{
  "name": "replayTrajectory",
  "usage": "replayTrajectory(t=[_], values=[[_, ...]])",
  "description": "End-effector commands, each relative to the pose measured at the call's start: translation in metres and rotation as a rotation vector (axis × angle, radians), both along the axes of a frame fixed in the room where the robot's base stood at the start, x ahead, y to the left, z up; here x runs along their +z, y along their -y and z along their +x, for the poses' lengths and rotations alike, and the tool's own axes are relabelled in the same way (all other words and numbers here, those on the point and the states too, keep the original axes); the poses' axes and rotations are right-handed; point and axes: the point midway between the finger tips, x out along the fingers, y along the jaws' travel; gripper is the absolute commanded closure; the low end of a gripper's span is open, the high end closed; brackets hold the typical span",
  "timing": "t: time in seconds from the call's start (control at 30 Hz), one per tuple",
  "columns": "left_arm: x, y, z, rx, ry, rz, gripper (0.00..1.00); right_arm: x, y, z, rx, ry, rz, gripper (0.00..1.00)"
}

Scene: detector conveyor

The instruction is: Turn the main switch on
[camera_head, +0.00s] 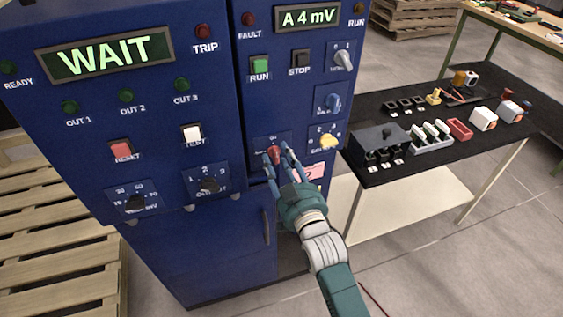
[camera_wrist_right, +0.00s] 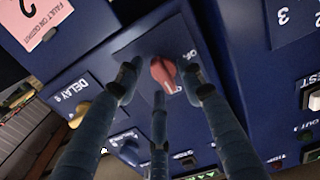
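The red main switch (camera_head: 275,154) is a rotary knob on a small plate low on the right panel of the blue cabinet. It also shows in the right wrist view (camera_wrist_right: 163,71), upside down, with its grip slightly tilted. My right gripper (camera_head: 279,163) is in front of it, with its fingers spread around the knob. In the right wrist view the fingertips (camera_wrist_right: 160,84) stand apart on both sides of the knob, with the third finger below it. A gap shows at the sides; whether the third finger touches cannot be told. My left gripper is not in view.
A yellow knob (camera_head: 328,141) and a blue knob (camera_head: 333,103) sit right of the switch. The left display (camera_head: 105,54) reads WAIT. A pink tag (camera_head: 317,170) is beside my fingers. A black-topped table (camera_head: 440,157) with small parts stands to the right. A pallet (camera_head: 60,235) lies left.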

Motion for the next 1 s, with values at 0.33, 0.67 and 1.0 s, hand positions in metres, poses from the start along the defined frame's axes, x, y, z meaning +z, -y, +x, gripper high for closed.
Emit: replayTrajectory(t=[0.33, 0.67, 1.0], values=[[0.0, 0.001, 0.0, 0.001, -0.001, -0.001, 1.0, -0.002, 0.016, -0.047, 0.0, -0.003, -0.002, 0.61], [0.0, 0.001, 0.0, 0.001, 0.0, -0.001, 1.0, -0.001, 0.034, -0.104, 0.0, -0.003, -0.001, 0.61], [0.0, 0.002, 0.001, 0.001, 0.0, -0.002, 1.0, 0.0, 0.037, -0.114, 0.0, -0.001, 0.0, 0.61]])
